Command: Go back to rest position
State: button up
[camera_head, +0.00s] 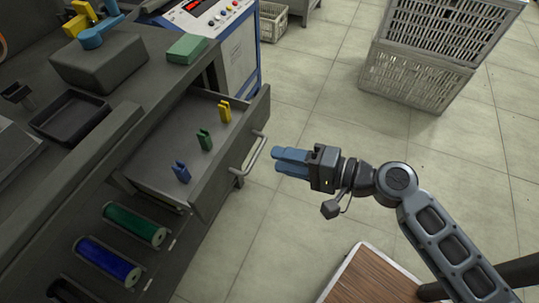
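My gripper (280,160) is in the air over the floor, just right of the drawer handle (252,154) and apart from it. Its blue fingers point left towards the open drawer (160,153). They look close together, but from this angle I cannot tell if there is a gap between them. No held object shows. In the drawer stand a yellow clip (225,112), a green clip (205,140) and a blue clip (181,173).
Below the drawer, a green spool (136,224) and a blue spool (108,260) sit in slots. A wooden-topped surface (372,280) is at the bottom. Grey crates (430,50) stand at the back right. A control cabinet (238,60) is behind the drawer. Floor between is clear.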

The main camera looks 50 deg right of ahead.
jog(key=shift+v, duration=1.1)
jog(key=s+a+r+n+g+h+p, duration=0.1)
jog(key=s+r+n+h+p, duration=0.15)
jog(key=s, duration=0.35)
jog(key=s+a+r+n+g+h+p, duration=0.1)
jog(key=s+n+h+p, duration=0.15)
jog(key=s+p, duration=0.2)
jog(key=s+a+r+n+t+p, duration=0.1)
jog(key=s+a+r+n+p, duration=0.1)
jog(key=r, duration=0.6)
jog(key=s+a+r+n+t+p, duration=0.1)
jog(key=s+a+r+n+p, duration=0.1)
jog(key=s+r+n, duration=0.3)
notch_tip(320, 180, up, 3)
jog(key=shift+s+a+f+n, duration=0.1)
jog(key=shift+s+a+n, duration=0.25)
jog(key=shift+a+n, duration=0.7)
